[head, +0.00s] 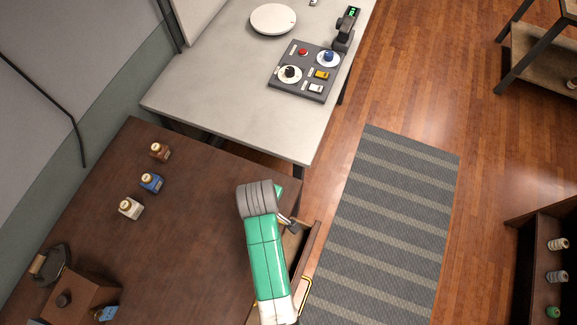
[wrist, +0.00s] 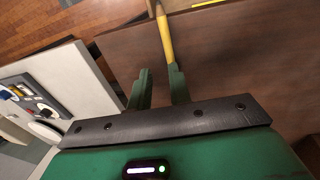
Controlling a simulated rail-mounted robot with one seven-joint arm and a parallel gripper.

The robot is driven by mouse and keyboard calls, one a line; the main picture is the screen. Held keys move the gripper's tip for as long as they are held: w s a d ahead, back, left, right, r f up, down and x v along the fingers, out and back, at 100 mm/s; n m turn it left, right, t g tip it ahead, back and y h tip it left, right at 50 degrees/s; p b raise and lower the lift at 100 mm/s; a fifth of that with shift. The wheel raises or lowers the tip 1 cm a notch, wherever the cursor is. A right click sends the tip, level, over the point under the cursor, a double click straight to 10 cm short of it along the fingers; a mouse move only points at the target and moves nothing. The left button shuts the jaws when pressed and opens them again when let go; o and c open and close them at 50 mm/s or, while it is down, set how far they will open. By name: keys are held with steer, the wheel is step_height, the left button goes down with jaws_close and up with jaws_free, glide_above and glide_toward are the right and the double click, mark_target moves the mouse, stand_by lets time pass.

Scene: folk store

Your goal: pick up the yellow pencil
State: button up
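A slim yellow piece, which looks like the yellow pencil (wrist: 166,38), shows beyond my fingers at the top middle of the wrist view. Its upper end turns tan, and its lower end meets the right fingertip in the picture. I cannot tell whether they touch. My gripper (wrist: 160,76) has its two green fingers apart, with nothing visible held between them. In the head view my gripper (head: 293,228) is low over the right end of the dark wooden table, at a partly open drawer (head: 291,243). The pencil cannot be made out in the head view.
The dark table (head: 190,235) holds several small bottles, a wooden box (head: 80,299) and a dark iron-like thing (head: 49,263). A drawer handle (head: 306,284) is brass-yellow. A grey table (head: 215,95) with a control panel (head: 304,72) stands behind. The striped rug (head: 390,220) is clear.

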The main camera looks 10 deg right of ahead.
steer(key=f, duration=0.4)
steer(key=f+b, duration=0.1)
steer(key=f, duration=0.3)
steer(key=shift+d+f, duration=0.2)
steer(key=shift+f, duration=0.05)
jaws_close()
